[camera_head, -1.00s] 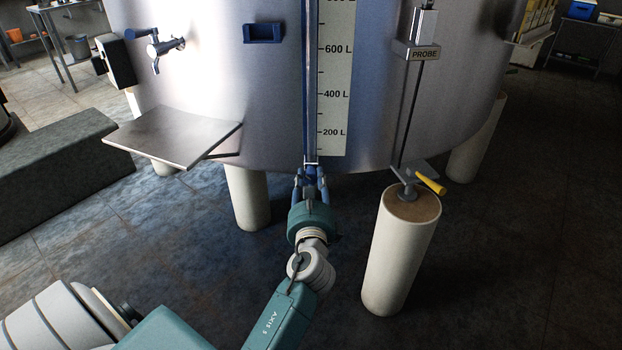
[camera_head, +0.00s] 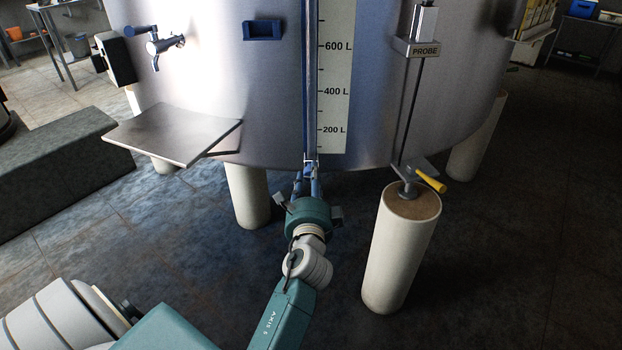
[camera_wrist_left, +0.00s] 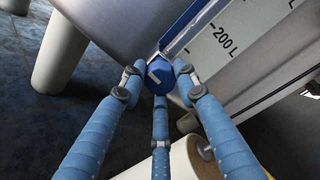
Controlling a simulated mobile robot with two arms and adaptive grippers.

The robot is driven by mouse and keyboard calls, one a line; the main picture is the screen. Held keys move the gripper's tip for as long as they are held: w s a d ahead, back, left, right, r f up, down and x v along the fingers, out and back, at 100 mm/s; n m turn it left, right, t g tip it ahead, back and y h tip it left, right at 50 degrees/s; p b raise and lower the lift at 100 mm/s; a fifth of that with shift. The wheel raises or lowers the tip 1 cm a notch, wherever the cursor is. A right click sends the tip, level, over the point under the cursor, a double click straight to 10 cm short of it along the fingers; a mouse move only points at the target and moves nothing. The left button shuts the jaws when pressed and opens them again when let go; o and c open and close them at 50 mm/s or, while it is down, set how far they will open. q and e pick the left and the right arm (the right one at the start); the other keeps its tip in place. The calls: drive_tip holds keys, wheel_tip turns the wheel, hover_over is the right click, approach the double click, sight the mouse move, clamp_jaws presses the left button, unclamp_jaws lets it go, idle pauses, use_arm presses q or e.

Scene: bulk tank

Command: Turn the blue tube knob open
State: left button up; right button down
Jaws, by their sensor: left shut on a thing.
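The blue tube knob (camera_wrist_left: 161,76) sits at the foot of the sight tube (camera_head: 311,90) on the steel tank. In the wrist view it has a pale mark on its face, slanted in the picture. My left gripper (camera_head: 307,183) reaches up to it from below. Its three blue fingers close around the knob, and the fingertips (camera_wrist_left: 159,80) rest at its sides. In the head view the fingers and wrist hide most of the knob. My right gripper is not in view.
A volume scale (camera_head: 334,90) runs beside the tube. To the right, a pale post (camera_head: 400,260) carries a yellow-handled valve (camera_head: 430,180) close to my wrist. A steel shelf (camera_head: 175,133) juts out left. Tank legs (camera_head: 248,195) stand behind.

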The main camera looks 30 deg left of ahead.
use_arm(q)
drive_tip(key=shift+a, duration=0.15)
idle(0.3)
drive_tip(key=o, duration=1.2)
drive_tip(key=shift+s, duration=0.1)
drive_tip(key=shift+c, duration=0.2)
drive_tip(key=shift+r, duration=0.1)
wheel_tip(320, 180, up, 10)
drive_tip(key=shift+f, duration=0.1)
